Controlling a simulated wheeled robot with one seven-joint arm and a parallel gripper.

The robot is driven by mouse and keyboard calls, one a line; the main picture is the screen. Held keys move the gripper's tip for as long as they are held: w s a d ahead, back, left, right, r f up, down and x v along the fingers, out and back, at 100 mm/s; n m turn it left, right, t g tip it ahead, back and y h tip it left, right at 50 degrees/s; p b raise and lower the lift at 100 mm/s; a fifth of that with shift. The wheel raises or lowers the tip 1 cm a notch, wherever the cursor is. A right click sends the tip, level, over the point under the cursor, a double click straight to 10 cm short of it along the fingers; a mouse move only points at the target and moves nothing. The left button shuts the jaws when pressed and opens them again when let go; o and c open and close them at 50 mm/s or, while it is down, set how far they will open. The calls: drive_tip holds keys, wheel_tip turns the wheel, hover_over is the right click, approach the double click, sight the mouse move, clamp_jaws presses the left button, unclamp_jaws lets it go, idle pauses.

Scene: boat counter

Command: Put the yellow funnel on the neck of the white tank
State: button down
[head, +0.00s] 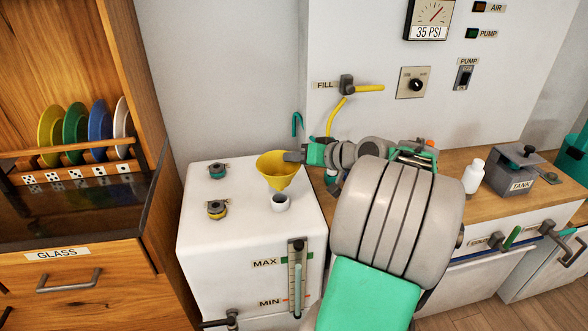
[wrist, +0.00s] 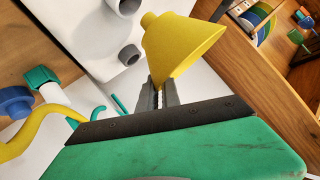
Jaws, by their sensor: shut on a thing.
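The yellow funnel (head: 279,168) is in my gripper (head: 296,157), wide end up and spout down, in the head view. My gripper (wrist: 165,95) is shut on the funnel's rim side, and the funnel (wrist: 180,45) fills the top middle of the wrist view. The white tank (head: 240,225) stands below. Its short grey-white neck (head: 279,203) sticks up from the top, just under the funnel in the head view. In the wrist view the neck (wrist: 129,55) shows beside the funnel, apart from it. The spout's exact height over the neck is hard to tell.
Two small capped fittings (head: 217,209) stand on the tank's left top. A yellow fill hose (head: 337,115) hangs from the wall behind. A wooden plate rack (head: 85,140) is at left. A white bottle (head: 473,176) and a grey box (head: 514,172) stand on the right counter.

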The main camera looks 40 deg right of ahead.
drive_tip(key=shift+w+f+b, duration=0.1)
drive_tip(key=shift+f+b, duration=0.45)
drive_tip(key=shift+f, duration=1.8)
drive_tip(key=c, duration=1.6)
unclamp_jaws()
drive_tip(key=shift+o, duration=0.2)
drive_tip(key=shift+r, duration=0.1)
drive_tip(key=r+p+v, duration=0.1)
drive_tip(key=v, duration=1.1)
drive_tip(key=shift+r, duration=0.1)
